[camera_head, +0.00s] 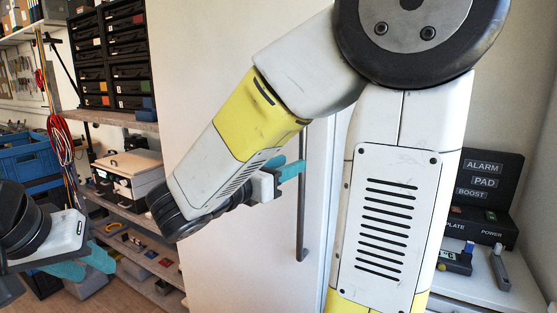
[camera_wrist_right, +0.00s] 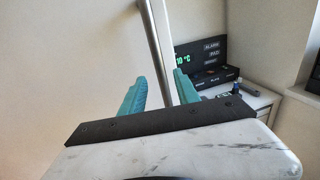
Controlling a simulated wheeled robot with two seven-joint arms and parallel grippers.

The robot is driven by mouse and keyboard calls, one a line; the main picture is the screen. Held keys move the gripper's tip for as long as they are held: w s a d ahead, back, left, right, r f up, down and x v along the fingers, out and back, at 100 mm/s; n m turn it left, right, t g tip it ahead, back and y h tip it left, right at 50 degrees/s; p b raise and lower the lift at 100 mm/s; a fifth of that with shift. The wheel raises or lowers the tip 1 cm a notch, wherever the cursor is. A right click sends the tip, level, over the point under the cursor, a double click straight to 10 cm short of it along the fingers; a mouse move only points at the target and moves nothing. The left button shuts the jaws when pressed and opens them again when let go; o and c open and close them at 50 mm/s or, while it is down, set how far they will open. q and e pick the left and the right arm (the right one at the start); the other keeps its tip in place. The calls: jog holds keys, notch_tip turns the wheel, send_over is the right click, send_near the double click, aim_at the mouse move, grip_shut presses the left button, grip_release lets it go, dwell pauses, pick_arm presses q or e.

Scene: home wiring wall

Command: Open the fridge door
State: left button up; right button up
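The white fridge door (camera_head: 230,60) stands upright in the middle of the head view and looks shut. Its long dark vertical handle (camera_head: 302,222) is partly hidden by my right arm. My right gripper (camera_head: 288,172) has teal fingers and is at the handle. In the right wrist view, the fingers of my right gripper (camera_wrist_right: 160,92) are apart, and the handle (camera_wrist_right: 159,45) runs down between them, closer to the right finger. I cannot tell whether it touches. My left gripper (camera_head: 84,264), also teal-fingered, is low at the left, away from the fridge, with its fingers apart and empty.
A shelf rack with dark drawer units (camera_head: 112,55), a white case (camera_head: 128,172) and blue crates (camera_head: 28,160) stands left of the fridge. A white counter (camera_head: 485,285) with a black ALARM panel (camera_head: 484,180) is at the right.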

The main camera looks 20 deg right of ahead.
jog(key=x, duration=0.6)
jog(key=shift+d, duration=0.1)
grip_shut()
dwell(1.2)
